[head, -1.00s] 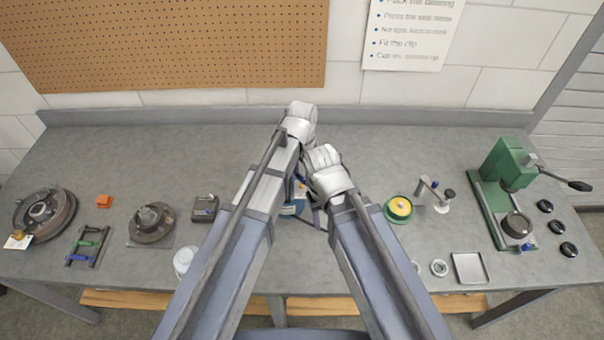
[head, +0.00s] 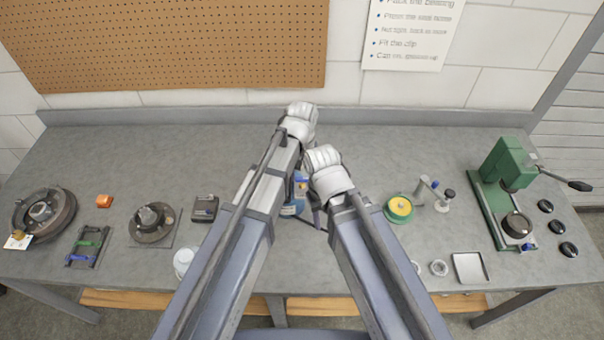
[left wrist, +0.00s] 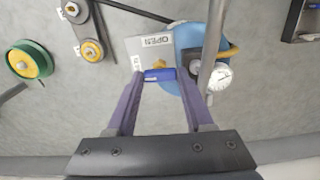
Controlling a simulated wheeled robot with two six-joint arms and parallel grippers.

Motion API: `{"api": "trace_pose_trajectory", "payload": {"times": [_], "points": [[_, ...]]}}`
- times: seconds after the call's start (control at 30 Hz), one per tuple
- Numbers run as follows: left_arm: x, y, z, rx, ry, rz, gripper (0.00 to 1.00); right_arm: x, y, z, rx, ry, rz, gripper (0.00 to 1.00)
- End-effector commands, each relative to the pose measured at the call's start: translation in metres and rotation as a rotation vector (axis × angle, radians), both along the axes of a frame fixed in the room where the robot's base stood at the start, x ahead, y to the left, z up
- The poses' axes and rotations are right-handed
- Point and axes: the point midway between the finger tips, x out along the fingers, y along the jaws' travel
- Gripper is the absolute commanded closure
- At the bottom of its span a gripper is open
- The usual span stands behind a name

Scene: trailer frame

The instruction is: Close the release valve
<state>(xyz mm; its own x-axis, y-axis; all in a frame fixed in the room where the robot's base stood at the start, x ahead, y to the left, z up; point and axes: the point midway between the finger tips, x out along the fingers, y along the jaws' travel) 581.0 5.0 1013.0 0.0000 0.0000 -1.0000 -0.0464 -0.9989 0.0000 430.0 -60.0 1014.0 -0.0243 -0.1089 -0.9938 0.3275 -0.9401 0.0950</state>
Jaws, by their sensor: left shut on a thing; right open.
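A blue round-bodied device (head: 290,209) stands mid-bench, mostly hidden by my arms in the head view. In the left wrist view the blue body (left wrist: 190,38) shows a white dial gauge (left wrist: 219,77), brass-coloured parts and a pale plate (left wrist: 148,48) with lettering that looks like "OPEN". My left gripper (left wrist: 163,76) has its purple fingers shut on a small blue handle (left wrist: 157,75) by that plate. My right gripper (head: 316,216) is open, beside the device; its fingers are mostly hidden by my arm.
A yellow-and-green pulley (head: 398,208) and a small stand (head: 441,200) are to the right, then a metal tray (head: 470,268) and green press (head: 500,175). A hub (head: 152,222), black box (head: 204,208) and white cup (head: 183,260) are to the left. The back of the bench is clear.

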Motion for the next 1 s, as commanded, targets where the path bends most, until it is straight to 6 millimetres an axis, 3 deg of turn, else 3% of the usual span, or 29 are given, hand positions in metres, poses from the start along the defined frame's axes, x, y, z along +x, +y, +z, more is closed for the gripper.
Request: {"api": "trace_pose_trajectory", "payload": {"times": [0.63,0.67,0.9,1.0], "points": [[-0.0002,0.0000,-0.0001,0.000,0.000,0.047,1.00,0.0000,0.0000,-0.0001,0.000,0.000,0.000,0.50],[-0.0002,0.0000,-0.0001,0.000,0.000,0.047,0.46,0.0000,0.0000,-0.0001,0.000,0.000,0.000,0.50],[-0.0001,0.0001,-0.0001,0.000,0.000,0.047,0.19,0.0000,0.0000,-0.0001,0.000,0.000,0.000,0.50],[-0.0001,0.0005,-0.0001,0.001,0.000,0.047,0.18,0.0000,0.0000,-0.0001,0.000,0.000,0.000,0.50]]}}
